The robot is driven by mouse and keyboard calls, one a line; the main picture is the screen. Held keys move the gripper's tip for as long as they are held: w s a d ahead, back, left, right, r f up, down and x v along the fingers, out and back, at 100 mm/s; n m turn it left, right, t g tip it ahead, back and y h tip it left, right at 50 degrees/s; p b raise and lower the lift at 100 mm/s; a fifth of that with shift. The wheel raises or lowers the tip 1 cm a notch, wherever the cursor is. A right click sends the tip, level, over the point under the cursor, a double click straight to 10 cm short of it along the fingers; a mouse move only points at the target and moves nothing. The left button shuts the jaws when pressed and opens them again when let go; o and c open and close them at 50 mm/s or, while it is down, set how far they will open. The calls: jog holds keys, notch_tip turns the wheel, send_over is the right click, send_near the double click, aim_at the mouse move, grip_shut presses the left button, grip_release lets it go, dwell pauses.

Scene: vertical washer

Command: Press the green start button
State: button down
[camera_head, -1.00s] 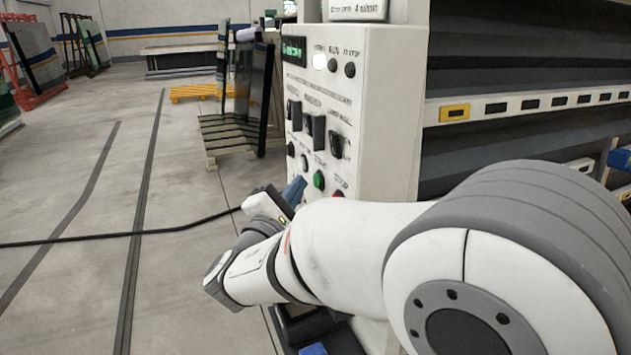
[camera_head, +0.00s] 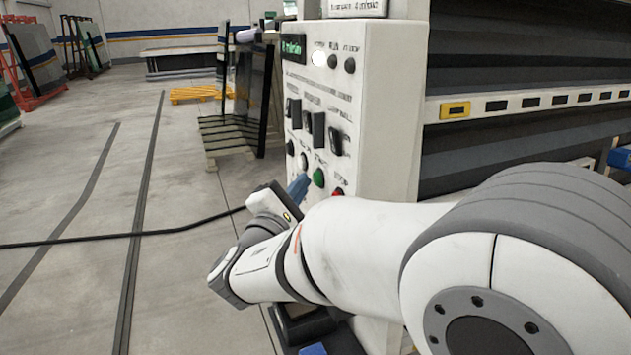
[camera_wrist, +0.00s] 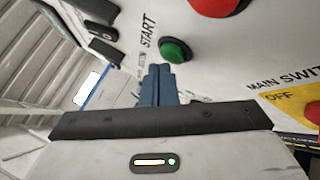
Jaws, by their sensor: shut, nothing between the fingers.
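The green start button (camera_head: 319,177) is on the lower part of the white control panel (camera_head: 375,120), left of a red button (camera_head: 338,192). In the wrist view the green button (camera_wrist: 175,50) sits under the printed word START, with the red button (camera_wrist: 218,4) to its upper right. My gripper (camera_head: 303,184) is close in front of the panel, its blue fingertips just left of the green button. In the wrist view its blue fingers (camera_wrist: 158,72) are shut together with nothing between them, tips just below and left of the green button. I cannot tell whether they touch the panel.
Black switches (camera_head: 312,128) stand out from the panel above the buttons. In the wrist view a yellow main switch plate (camera_wrist: 295,105) is at the right. A black cable (camera_head: 150,234) runs left from my wrist. The floor at the left is open.

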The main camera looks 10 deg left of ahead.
jog(key=shift+w+d+b, duration=0.3)
jog(key=shift+d+b, duration=0.05)
jog(key=shift+d, duration=0.1)
dwell(0.7)
jog(key=shift+a, duration=0.1)
jog(key=shift+s+a+b, duration=0.3)
jog(key=shift+s+a, duration=0.2)
jog(key=shift+a, duration=0.2)
